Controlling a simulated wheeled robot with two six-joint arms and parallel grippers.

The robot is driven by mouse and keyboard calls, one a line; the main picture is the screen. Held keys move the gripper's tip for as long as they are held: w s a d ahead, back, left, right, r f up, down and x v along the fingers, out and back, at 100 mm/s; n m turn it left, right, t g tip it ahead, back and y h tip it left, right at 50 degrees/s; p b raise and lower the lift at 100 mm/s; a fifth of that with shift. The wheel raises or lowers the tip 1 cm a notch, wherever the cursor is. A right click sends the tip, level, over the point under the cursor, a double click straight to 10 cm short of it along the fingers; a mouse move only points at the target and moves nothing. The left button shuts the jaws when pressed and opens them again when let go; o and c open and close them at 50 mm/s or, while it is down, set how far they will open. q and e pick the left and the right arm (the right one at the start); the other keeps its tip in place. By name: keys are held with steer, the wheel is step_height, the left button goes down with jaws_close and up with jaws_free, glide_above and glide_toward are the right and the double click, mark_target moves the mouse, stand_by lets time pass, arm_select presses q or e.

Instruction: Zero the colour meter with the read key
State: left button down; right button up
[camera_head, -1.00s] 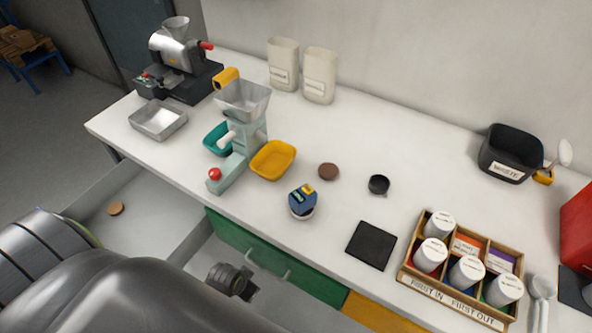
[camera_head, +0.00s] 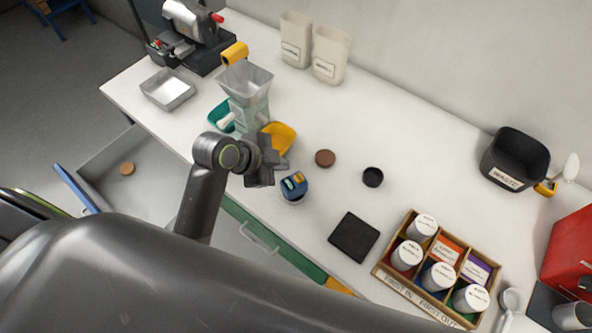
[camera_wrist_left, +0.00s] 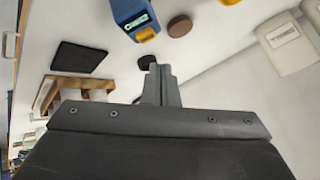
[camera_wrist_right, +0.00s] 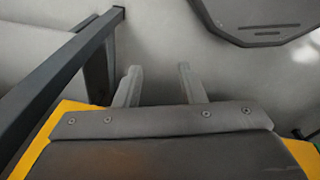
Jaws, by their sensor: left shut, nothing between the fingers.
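The colour meter (camera_head: 294,186) is a small blue device with a yellow patch and a pale display, standing on the white counter. It also shows at the top of the left wrist view (camera_wrist_left: 135,18). My left gripper (camera_head: 272,172) is shut and empty, close to the left of the meter and above the counter; I cannot tell whether it touches. In the left wrist view its fingers (camera_wrist_left: 160,85) are together, and the meter lies beyond them. The read key is too small to pick out. My right gripper (camera_wrist_right: 156,85) is open and empty, low over the grey floor.
A divided wooden box (camera_head: 376,270) holds several jars. A mill (camera_head: 246,95) and a yellow tray (camera_head: 284,140) stand behind my left gripper. An open drawer (camera_head: 120,158) is at left.

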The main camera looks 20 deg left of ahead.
arm_select(q)
steer(key=d+r+m, duration=0.1)
steer(key=w+r+m+h, duration=0.1)
steer(key=r, duration=0.1)
steer(key=w+d+r+m, duration=0.1)
steer(key=shift+w+d+r, duration=0.1)
steer(key=shift+d+r, duration=0.1)
steer(key=shift+d, duration=0.15)
steer(key=shift+f, duration=0.1)
steer(key=b, duration=0.7)
glide_above(295, 180)
step_height(295, 180, down, 8)
steer(key=shift+r, duration=0.2)
steer(key=shift+f+b, duration=0.4)
steer(key=shift+f, duration=0.1)
